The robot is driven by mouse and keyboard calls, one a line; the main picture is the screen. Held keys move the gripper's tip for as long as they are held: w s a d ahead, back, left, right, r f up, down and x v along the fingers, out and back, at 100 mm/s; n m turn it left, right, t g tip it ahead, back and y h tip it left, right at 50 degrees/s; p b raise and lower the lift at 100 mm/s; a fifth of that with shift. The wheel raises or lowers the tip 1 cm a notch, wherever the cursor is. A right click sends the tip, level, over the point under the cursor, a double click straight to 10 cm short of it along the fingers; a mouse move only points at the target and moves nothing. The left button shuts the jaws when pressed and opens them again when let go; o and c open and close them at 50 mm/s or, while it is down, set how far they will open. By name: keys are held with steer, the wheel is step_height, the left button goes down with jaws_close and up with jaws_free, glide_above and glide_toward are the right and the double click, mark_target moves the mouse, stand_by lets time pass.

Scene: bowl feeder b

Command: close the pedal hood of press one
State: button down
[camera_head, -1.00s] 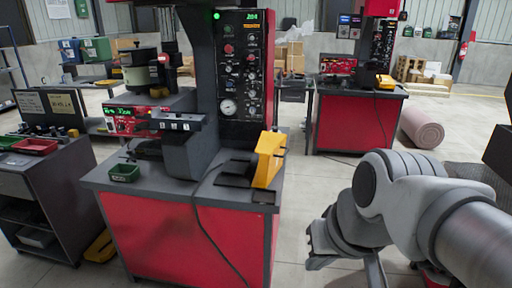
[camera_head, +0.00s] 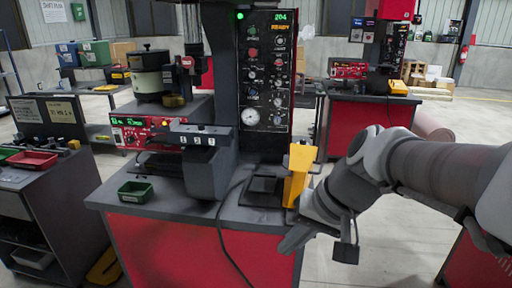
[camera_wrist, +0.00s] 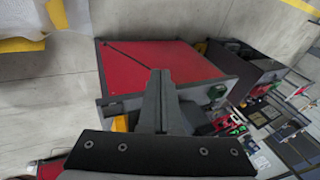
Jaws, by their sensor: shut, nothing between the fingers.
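The yellow pedal hood (camera_head: 298,172) stands raised at the right front edge of the near press's bench (camera_head: 150,208). The dark pedal base (camera_head: 262,188) lies uncovered just left of it. My gripper (camera_head: 312,243) is low at the bench's right front corner, right of and below the hood. Whether it touches the hood I cannot tell. In the wrist view my gripper (camera_wrist: 158,76) is shut and empty, its fingers over the red bench side (camera_wrist: 165,62). A small yellow patch (camera_wrist: 119,124) beside the fingers may be part of the hood.
A green tray (camera_head: 135,191) sits at the bench's left, and a dark cable hangs over its front. A dark cart (camera_head: 50,200) with red trays stands left. A second press with a yellow hood (camera_head: 398,88) stands behind right. Floor is open between them.

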steer(key=w+d+f+m+t+y+b, duration=0.2)
steer(key=w+f+m+y, duration=0.15)
steer(key=w, duration=0.75)
steer(key=w+d+f+m+t+y+b, duration=0.1)
steer(key=w+d+f+m+t+y, duration=0.2)
steer(key=w, duration=0.7)
steer(key=w+d+f+m+t+h+b, duration=0.1)
steer(key=w+d+f+m+t+h, duration=0.2)
steer(key=d, duration=0.5)
steer(key=w+d+f+m+t+b, duration=0.1)
steer(key=w+d+f+m+t, duration=0.3)
steer(key=d, duration=0.4)
steer(key=w+d+f+m+t+h+b, duration=0.1)
steer(key=w+d+f+m+t+h, duration=0.1)
steer(key=w+d+f+t, duration=0.45)
steer(key=w+a+r+g, duration=0.2)
steer(key=w+a+r, duration=0.2)
steer(key=w, duration=0.4)
steer(key=shift+w+a+r+b, duration=0.3)
steer(key=shift+w+a+r, duration=0.1)
steer(key=shift+a, duration=0.3)
steer(key=shift+n+g, duration=0.25)
steer(key=shift+g, duration=0.1)
